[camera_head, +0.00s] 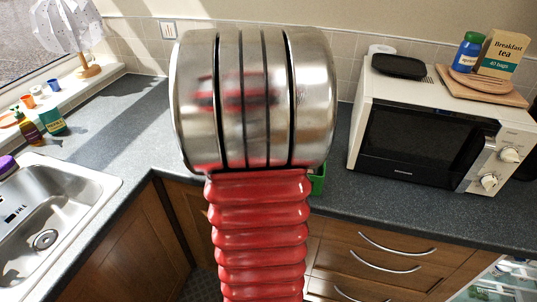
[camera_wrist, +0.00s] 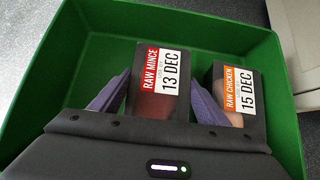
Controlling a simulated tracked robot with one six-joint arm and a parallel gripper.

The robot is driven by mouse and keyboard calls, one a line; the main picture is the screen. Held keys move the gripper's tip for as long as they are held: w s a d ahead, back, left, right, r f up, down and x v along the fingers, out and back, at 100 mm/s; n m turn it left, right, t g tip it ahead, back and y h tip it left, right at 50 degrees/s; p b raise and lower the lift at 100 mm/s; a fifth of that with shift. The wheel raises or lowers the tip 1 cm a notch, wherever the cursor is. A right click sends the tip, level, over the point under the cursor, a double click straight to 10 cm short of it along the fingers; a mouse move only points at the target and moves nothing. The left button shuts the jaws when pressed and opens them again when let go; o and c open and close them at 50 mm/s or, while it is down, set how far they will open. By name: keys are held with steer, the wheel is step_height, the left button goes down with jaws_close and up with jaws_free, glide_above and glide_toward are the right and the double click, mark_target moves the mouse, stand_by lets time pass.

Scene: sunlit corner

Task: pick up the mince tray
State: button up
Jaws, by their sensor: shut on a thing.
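The mince tray (camera_wrist: 158,80) is a dark pack with a red and white label reading RAW MINCE, 13 DEC. It is in the wrist view, over the inside of a green crate (camera_wrist: 85,47). My gripper (camera_wrist: 156,92) has its two purple-grey fingers on either side of the tray and is shut on it. I cannot tell whether the tray is clear of the crate floor. In the head view my arm hides the gripper and the tray; only a bit of the green crate (camera_head: 318,181) shows.
A chicken tray (camera_wrist: 238,92), labelled 15 DEC, is in the crate just right of my right finger. A white microwave (camera_head: 428,135) stands right of the crate on the grey counter (camera_head: 110,125). A sink (camera_head: 75,195) is at the left.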

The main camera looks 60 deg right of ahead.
steer(key=c, duration=0.5)
steer(key=shift+r, duration=0.2)
steer(key=shift+r, duration=8.85)
